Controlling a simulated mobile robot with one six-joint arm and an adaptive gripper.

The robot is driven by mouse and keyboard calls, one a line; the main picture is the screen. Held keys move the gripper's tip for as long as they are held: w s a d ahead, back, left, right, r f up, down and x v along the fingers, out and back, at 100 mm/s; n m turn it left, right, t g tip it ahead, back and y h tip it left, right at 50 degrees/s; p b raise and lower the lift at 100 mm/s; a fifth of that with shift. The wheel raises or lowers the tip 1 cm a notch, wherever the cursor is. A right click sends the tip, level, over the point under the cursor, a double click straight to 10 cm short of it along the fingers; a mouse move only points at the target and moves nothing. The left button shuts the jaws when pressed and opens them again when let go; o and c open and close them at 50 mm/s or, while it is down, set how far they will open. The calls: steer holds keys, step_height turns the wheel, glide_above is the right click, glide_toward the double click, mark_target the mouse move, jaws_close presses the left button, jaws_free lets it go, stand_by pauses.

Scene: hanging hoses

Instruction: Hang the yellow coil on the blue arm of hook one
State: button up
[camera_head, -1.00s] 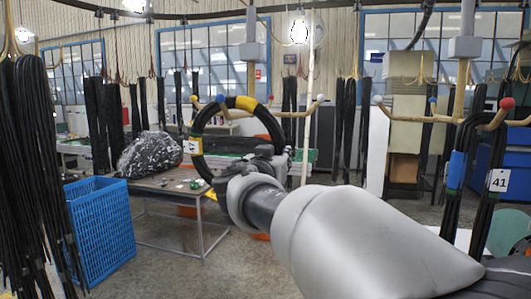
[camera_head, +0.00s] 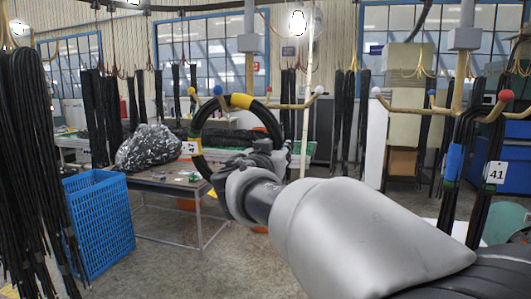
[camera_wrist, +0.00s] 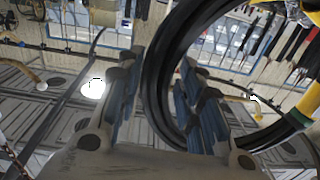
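The yellow coil (camera_head: 197,168) is a black hose ring with yellow bands and a white number tag. My gripper (camera_head: 262,152) is shut on its lower right side and holds it up in the air. In the wrist view the coil (camera_wrist: 155,75) passes between the two fingers (camera_wrist: 160,105). A hook stand (camera_head: 250,75) hangs behind the coil, with yellow, blue and white ball tips. The blue arm tip (camera_head: 218,90) appears just above the coil's upper left rim. I cannot tell whether the ring is around that arm. No hook number is readable.
A second hook stand (camera_head: 462,65) at right bears black hoses with a blue band and a "41" tag (camera_head: 495,172). A blue crate (camera_head: 100,225) and a table (camera_head: 150,184) stand at left. Black hoses (camera_head: 30,170) hang at far left. Grey floor is open in front.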

steer(key=o, duration=0.4)
steer(key=shift+f, duration=0.2)
steer(key=v, duration=1.2)
steer(key=s+d+f+g, duration=0.9)
steer(key=s+d+f, duration=0.6)
steer(key=d+f, duration=0.15)
steer(key=s+a+f+n+g+y, duration=0.1)
steer(key=s+f+y, duration=0.1)
steer(key=s+f, duration=0.2)
steer(key=s+a+f+n+g+y, duration=0.1)
steer(key=s+a+f, duration=0.1)
steer(key=s+f, duration=0.2)
steer(key=s+a+f+n+g+y, duration=0.1)
steer(key=s+f, duration=0.3)
steer(key=s, duration=0.4)
steer(key=shift+s+a+n+g+y, duration=0.2)
steer(key=shift+a+n+g+y, duration=0.15)
steer(key=shift+a+y, duration=0.35)
steer(key=shift+d, duration=0.1)
